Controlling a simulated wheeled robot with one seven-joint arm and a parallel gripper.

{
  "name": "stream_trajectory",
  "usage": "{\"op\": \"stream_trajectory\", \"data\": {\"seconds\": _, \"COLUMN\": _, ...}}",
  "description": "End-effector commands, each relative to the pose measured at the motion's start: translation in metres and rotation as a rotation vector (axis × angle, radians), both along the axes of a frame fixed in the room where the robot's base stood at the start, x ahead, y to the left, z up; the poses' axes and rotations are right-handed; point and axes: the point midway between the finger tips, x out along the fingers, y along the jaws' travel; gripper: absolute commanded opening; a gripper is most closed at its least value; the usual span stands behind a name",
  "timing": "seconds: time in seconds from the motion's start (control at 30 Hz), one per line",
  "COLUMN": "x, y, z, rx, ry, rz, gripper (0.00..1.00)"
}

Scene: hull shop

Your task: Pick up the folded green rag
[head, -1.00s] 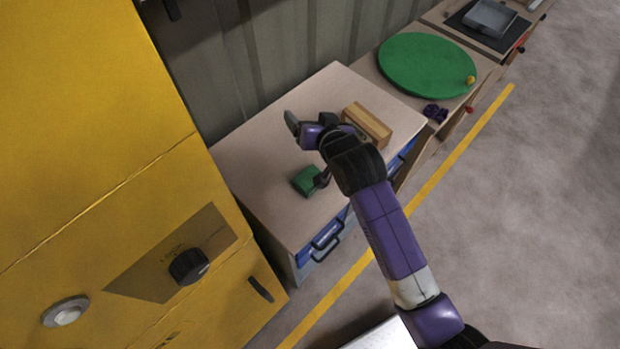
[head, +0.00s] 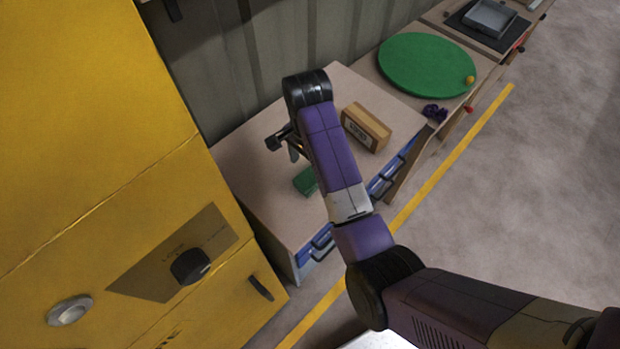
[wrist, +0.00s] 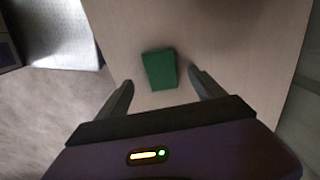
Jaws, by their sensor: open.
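The folded green rag (head: 305,181) lies on the light-topped cabinet (head: 252,181), near its front left part, partly hidden by my arm in the head view. In the wrist view the rag (wrist: 160,69) is a dark green block shape lying flat. It sits just beyond my gripper's fingertips and between their lines. My gripper (wrist: 160,88) is open and empty, with one finger on each side of the rag's width. In the head view my gripper (head: 285,146) shows beside my arm, above the cabinet top and behind the rag; its fingers are partly hidden.
A wooden block-like box (head: 366,128) stands on the cabinet to the right. A green round disc (head: 427,65) and a purple item (head: 435,113) are on the neighbouring surface. A tall yellow cabinet (head: 90,150) rises on the left. Bare cabinet top surrounds the rag.

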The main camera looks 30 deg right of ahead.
Motion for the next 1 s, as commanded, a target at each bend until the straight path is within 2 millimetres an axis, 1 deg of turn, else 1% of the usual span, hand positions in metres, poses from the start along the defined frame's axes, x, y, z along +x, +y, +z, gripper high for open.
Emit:
{"op": "stream_trajectory", "data": {"seconds": 0.17, "x": -0.001, "y": -0.001, "z": -0.017, "rx": 0.000, "ry": 0.002, "rz": 0.001, "gripper": 0.78}}
{"op": "stream_trajectory", "data": {"seconds": 0.4, "x": -0.001, "y": -0.001, "z": -0.051, "rx": 0.001, "ry": 0.000, "rz": 0.003, "gripper": 0.78}}
{"op": "stream_trajectory", "data": {"seconds": 0.5, "x": -0.001, "y": -0.001, "z": -0.057, "rx": 0.001, "ry": -0.002, "rz": 0.003, "gripper": 0.78}}
{"op": "stream_trajectory", "data": {"seconds": 0.73, "x": 0.000, "y": -0.001, "z": -0.058, "rx": 0.001, "ry": -0.003, "rz": 0.003, "gripper": 0.78}}
{"op": "stream_trajectory", "data": {"seconds": 0.87, "x": 0.000, "y": -0.001, "z": -0.058, "rx": 0.001, "ry": -0.003, "rz": 0.003, "gripper": 0.53}}
{"op": "stream_trajectory", "data": {"seconds": 0.9, "x": 0.000, "y": -0.001, "z": -0.058, "rx": 0.001, "ry": -0.003, "rz": 0.003, "gripper": 0.45}}
{"op": "stream_trajectory", "data": {"seconds": 0.97, "x": 0.000, "y": -0.001, "z": -0.058, "rx": 0.001, "ry": -0.003, "rz": 0.003, "gripper": 0.33}}
{"op": "stream_trajectory", "data": {"seconds": 1.0, "x": 0.000, "y": -0.001, "z": -0.058, "rx": 0.001, "ry": -0.003, "rz": 0.003, "gripper": 0.25}}
